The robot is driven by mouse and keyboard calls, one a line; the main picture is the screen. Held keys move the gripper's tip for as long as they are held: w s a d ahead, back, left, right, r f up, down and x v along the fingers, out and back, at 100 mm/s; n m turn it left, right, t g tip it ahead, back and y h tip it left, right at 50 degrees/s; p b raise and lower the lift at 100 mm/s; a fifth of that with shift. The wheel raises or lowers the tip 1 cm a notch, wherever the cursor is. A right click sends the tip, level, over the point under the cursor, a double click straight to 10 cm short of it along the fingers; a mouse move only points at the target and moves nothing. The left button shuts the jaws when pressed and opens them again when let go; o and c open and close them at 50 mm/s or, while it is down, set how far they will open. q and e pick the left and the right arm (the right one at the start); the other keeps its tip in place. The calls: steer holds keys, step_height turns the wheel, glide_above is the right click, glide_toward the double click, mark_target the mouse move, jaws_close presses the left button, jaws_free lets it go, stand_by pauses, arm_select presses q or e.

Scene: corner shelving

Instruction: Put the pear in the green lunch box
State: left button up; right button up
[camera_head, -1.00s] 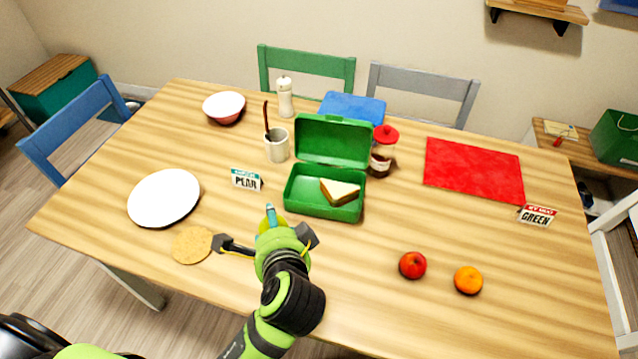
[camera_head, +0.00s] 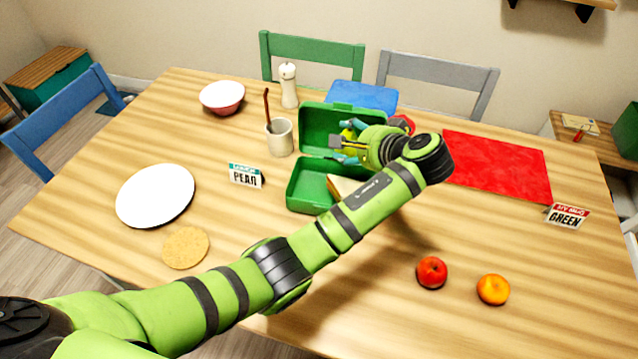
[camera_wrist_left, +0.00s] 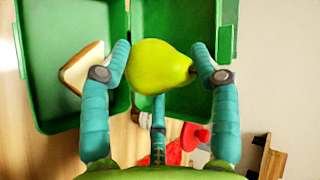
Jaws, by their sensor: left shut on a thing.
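The yellow-green pear (camera_head: 348,134) is held between the teal fingers of my left gripper (camera_head: 350,145), raised in front of the green lunch box's open lid. The wrist view shows the pear (camera_wrist_left: 158,66) clearly between the fingers (camera_wrist_left: 162,72), with the box behind it. The green lunch box (camera_head: 297,196) stands open on the table, its lid (camera_head: 317,115) tilted up at the back. A sandwich (camera_wrist_left: 82,68) lies in its base, partly hidden by my arm in the head view. My right gripper is not in view.
A cup (camera_head: 279,138) stands left of the lid, and a red-lidded jar (camera_head: 404,122) is partly hidden behind my gripper. A PEAR card (camera_head: 245,175), white plate (camera_head: 155,195), apple (camera_head: 431,272), orange (camera_head: 493,290) and red mat (camera_head: 500,165) lie around.

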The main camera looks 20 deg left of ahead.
arm_select(q)
steer(key=s+a+f, duration=0.1)
steer(key=a+f, duration=0.2)
steer(key=s+a+f+p, duration=0.1)
steer(key=a+f, duration=0.1)
steer(key=f, duration=0.1)
steer(key=s+a+f+p, duration=0.1)
steer(key=a+f, duration=0.2)
steer(key=shift+s+a+f, duration=0.3)
steer(key=shift+a, duration=0.05)
